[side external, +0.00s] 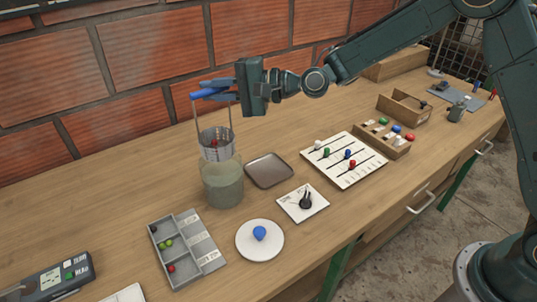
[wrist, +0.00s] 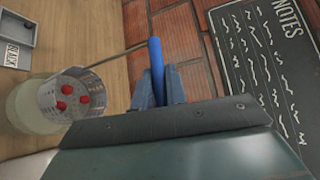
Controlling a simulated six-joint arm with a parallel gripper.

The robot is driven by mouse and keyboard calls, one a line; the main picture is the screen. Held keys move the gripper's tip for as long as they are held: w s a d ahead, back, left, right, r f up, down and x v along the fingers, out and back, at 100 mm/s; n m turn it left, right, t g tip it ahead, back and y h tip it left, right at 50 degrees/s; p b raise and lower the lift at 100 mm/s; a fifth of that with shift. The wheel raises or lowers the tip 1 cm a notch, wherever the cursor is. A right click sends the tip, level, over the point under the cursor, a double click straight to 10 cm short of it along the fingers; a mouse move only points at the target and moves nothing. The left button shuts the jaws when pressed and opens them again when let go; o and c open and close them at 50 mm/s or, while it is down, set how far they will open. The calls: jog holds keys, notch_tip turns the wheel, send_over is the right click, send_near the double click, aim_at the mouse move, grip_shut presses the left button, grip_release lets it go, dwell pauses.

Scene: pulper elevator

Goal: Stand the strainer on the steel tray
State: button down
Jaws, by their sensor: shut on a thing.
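The strainer (side external: 215,143) is a perforated metal basket hanging upright from a tall wire frame with a blue handle bar (side external: 210,92). My gripper (side external: 222,90) is shut on the blue bar. In the wrist view my gripper (wrist: 160,85) also grips the blue handle (wrist: 156,65), and the strainer basket (wrist: 75,93) holds red berries. In the side view the basket is at the mouth of a cloudy glass jar (side external: 222,185); I cannot tell whether its bottom is clear of the rim. The steel tray (side external: 269,170) lies empty on the bench, right of the jar.
A white plate (side external: 260,240) with a blue object, a grey sorting tray (side external: 187,248) and a small dial card (side external: 302,203) lie in front. A white slider board (side external: 344,160) is to the right. A brick wall (side external: 150,60) stands behind.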

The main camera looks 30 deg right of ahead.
jog(key=shift+d, duration=0.1)
jog(key=d+m+t+h, duration=0.4)
jog(key=d+h, duration=0.1)
jog(key=d, duration=0.9)
jog(key=shift+w+d, duration=0.25)
jog(key=shift+d, duration=0.15)
jog(key=shift+f, duration=0.15)
notch_tip(320, 180, down, 14)
dwell(1.5)
jog(key=shift+f, duration=0.15)
jog(key=c, duration=1.3)
grip_release()
jog(key=shift+c, duration=0.2)
